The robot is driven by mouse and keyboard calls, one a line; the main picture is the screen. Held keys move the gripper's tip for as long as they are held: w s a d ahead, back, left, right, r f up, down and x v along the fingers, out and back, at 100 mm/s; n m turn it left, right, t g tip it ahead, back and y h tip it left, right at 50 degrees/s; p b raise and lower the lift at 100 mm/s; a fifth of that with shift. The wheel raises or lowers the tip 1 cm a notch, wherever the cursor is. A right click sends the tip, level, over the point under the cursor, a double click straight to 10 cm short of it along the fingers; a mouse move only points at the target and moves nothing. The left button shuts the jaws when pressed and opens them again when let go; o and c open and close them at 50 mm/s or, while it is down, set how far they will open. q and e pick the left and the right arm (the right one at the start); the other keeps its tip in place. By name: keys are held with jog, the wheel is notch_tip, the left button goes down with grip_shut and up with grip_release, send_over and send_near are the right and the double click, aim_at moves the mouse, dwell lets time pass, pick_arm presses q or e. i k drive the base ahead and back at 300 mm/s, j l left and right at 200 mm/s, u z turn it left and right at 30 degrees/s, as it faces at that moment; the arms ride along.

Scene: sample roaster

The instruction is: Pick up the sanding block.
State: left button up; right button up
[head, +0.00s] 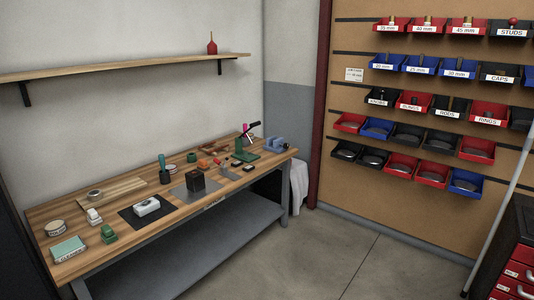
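I cannot tell for sure which thing is the sanding block. A small green block-like thing (108,235) lies near the front left edge of the workbench (130,250) and may be it. A small white thing (94,216) sits just behind it. A dark block (195,182) stands on a grey plate near the bench's middle. Neither of my grippers shows in the head view.
A labelled pale green box (68,248) and a round tin (55,228) stand at the bench's left end. A white device (146,206) lies on a black mat (133,220). Labelled bins (407,132) cover the right wall. The floor (340,250) before the bench is clear.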

aim_at(202, 165)
jog(key=i+u, duration=0.1)
jog(key=i, duration=0.5)
jog(key=i+l+u, duration=0.1)
jog(key=i, duration=0.45)
jog(key=i+l+u, duration=0.1)
jog(key=i, duration=0.5)
jog(key=i+l+u, duration=0.1)
jog(key=i+l, duration=0.15)
jog(key=i, duration=0.3)
